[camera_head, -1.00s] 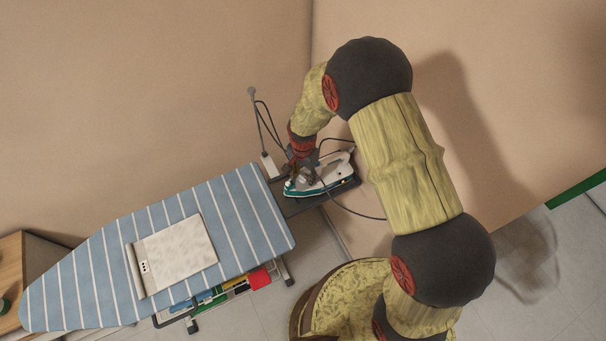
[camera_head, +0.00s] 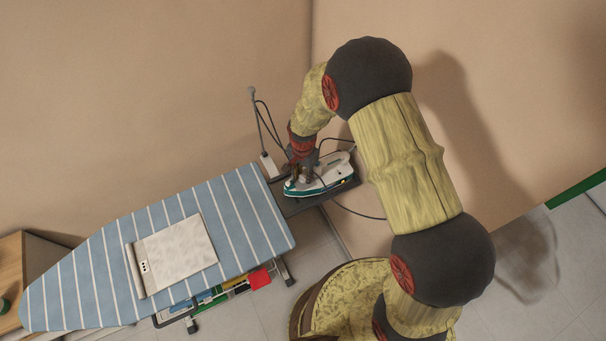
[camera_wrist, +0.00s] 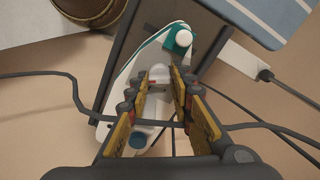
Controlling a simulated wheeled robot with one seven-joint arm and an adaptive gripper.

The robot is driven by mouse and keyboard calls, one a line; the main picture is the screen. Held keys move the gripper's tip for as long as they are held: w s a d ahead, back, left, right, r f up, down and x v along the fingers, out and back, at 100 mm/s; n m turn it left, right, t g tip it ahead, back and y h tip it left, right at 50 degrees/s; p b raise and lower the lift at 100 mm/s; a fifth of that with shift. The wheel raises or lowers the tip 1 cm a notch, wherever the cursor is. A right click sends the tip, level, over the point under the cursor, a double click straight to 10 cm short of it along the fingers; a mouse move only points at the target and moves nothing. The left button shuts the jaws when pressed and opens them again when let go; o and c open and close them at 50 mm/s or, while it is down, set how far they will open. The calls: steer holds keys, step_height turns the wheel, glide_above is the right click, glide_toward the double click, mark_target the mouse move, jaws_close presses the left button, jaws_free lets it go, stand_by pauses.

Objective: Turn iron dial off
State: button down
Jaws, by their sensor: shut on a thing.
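The iron (camera_head: 334,172), white and teal, lies on a dark rest at the right end of the ironing board. It also shows in the wrist view (camera_wrist: 147,58), running down under my gripper. My gripper (camera_head: 306,178) is over the iron, pointing down. In the wrist view my gripper (camera_wrist: 159,82) has its yellow-padded fingers on either side of a pale rounded part (camera_wrist: 157,70) on top of the iron, shut on it. This part looks like the dial, but its markings cannot be seen. A white knob (camera_wrist: 183,38) on teal is ahead of the fingertips.
The striped blue ironing board (camera_head: 85,262) holds a folded pale cloth (camera_head: 180,255). A white power strip (camera_head: 268,166) stands beside the dark rest (camera_head: 318,199). A dark cord (camera_wrist: 40,75) crosses the wrist view beneath my fingers. Walls are close behind.

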steer(key=shift+n, duration=0.3)
steer(key=n+b, duration=0.1)
steer(key=n, duration=0.2)
steer(key=n+b, duration=0.1)
steer(key=n, duration=0.3)
steer(key=n+b, duration=0.1)
steer(key=n, duration=0.2)
steer(key=shift+n, duration=0.3)
steer(key=n, duration=0.3)
steer(key=shift+n+b, duration=0.3)
steer(key=shift+b, duration=0.1)
steer(key=n+b, duration=0.1)
steer(key=n, duration=1)
steer(key=shift+n, duration=0.4)
steer(key=shift+n+b, duration=0.35)
steer(key=shift+n, duration=1.35)
